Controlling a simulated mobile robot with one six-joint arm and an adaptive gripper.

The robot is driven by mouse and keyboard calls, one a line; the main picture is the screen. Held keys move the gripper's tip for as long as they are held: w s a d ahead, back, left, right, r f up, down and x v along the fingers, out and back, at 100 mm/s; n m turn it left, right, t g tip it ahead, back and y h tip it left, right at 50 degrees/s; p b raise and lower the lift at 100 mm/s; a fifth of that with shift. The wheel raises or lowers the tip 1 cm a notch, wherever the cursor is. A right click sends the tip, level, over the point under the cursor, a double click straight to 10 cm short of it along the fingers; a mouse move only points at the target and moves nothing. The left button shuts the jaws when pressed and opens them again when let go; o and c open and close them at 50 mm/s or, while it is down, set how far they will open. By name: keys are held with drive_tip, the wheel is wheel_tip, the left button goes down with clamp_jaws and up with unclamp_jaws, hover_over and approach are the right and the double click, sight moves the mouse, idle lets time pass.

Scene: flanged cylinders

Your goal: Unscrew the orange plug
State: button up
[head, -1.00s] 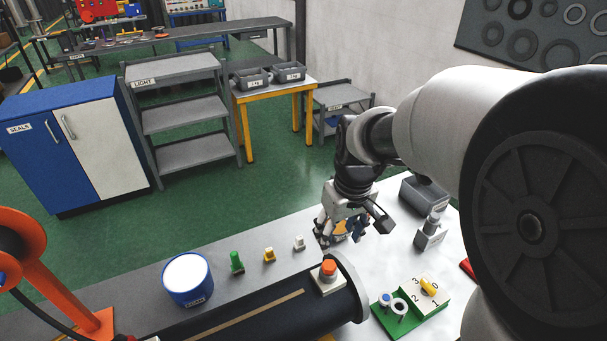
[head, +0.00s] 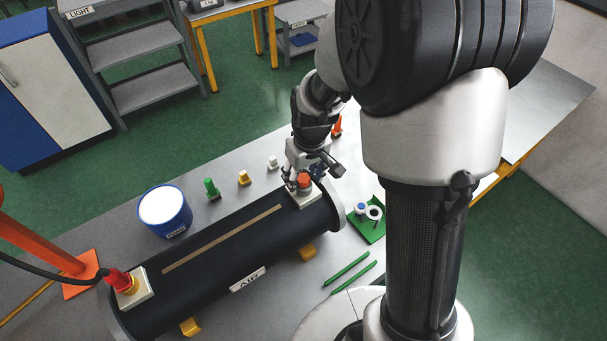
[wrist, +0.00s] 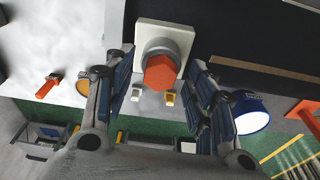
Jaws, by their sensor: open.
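The orange plug (head: 304,181) has a hexagonal head and sits in a grey collar on a square white block (head: 310,199) on top of the black cylinder (head: 230,245), near its right end. In the wrist view the orange plug (wrist: 160,72) lies between and ahead of the two blue-padded fingers. My gripper (head: 303,172) is open just above and behind the plug. Gaps show on both sides of the plug in the wrist view (wrist: 160,100), and neither finger touches it there.
A red plug with a cable (head: 118,280) stands on the cylinder's left end. Behind the cylinder are a blue-rimmed tub (head: 165,211) and green (head: 211,188), yellow (head: 244,178) and white (head: 272,162) small plugs. A green tray (head: 372,228) lies right; two green rods (head: 348,270) lie in front.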

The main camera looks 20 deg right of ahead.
drive_tip(key=c, duration=1.2)
